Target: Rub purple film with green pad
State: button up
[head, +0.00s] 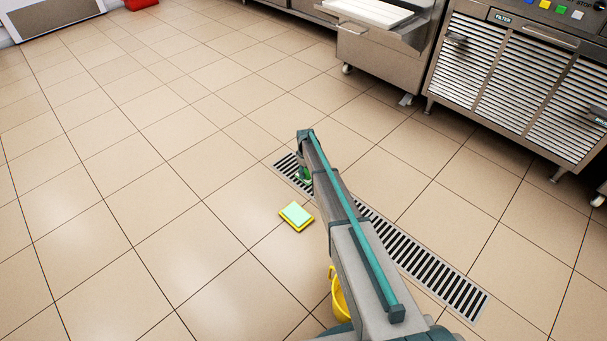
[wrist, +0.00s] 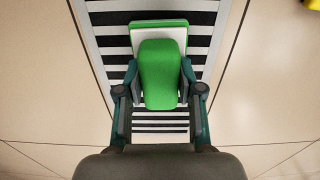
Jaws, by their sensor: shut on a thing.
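My gripper (wrist: 159,80) is shut on the green pad (wrist: 160,52), with one finger on each side of its green handle. The pad has a white layer and a green edge beyond the handle. In the head view, a small part of the green pad (head: 305,175) shows beside the end of my arm, over the floor drain; the arm hides most of the gripper. I cannot tell whether the pad touches the grating. No purple film shows in either view.
A slatted drain (head: 430,264) runs diagonally across the tiled floor. A yellow-edged, pale green-topped block (head: 296,214) lies left of my arm. A yellow bucket-like thing (head: 340,301) is partly hidden by my arm. Steel machines (head: 515,85) stand at the upper right. Left floor is clear.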

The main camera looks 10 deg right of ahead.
jog(key=w+d, duration=0.1)
jog(key=w+d+p, duration=0.1)
jog(key=d, duration=0.1)
jog(key=shift+w+d, duration=0.15)
jog(key=shift+w, duration=0.05)
jog(key=shift+w+d+r+p, duration=0.15)
jog(key=shift+d+p, duration=0.1)
jog(key=shift+p, duration=0.1)
notch_tip(320, 180, up, 2)
jog(key=shift+r+p, duration=0.25)
jog(key=shift+p, duration=0.25)
notch_tip(320, 180, up, 5)
jog(key=p, duration=0.3)
jog(key=shift+r, duration=0.15)
jog(key=shift+a+r, duration=0.1)
